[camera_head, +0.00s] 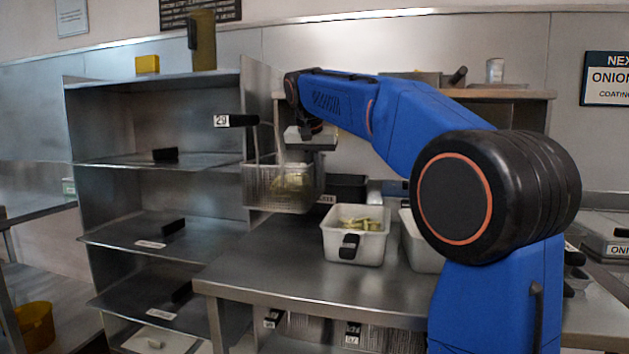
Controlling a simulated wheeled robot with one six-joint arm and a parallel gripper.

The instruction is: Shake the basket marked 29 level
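The wire basket marked 29 (262,190) is near the middle of the view, by the left end of the steel counter. It looks roughly level and has pale yellow-green pieces inside. Its black handle (242,120) points left at the top, with a white 29 tag (222,121) on the end. My gripper (311,142) is just above and at the right side of the basket. Its fingertips are not clearly visible, so I cannot tell whether they grip the basket or what is under it.
A white tub (355,248) with yellow-green pieces and a black handle stands on the counter (290,270); another white tub (418,243) is beside it, partly behind my arm. A steel shelf rack (160,225) with black-handled items stands left. Bare counter lies in front of the tubs.

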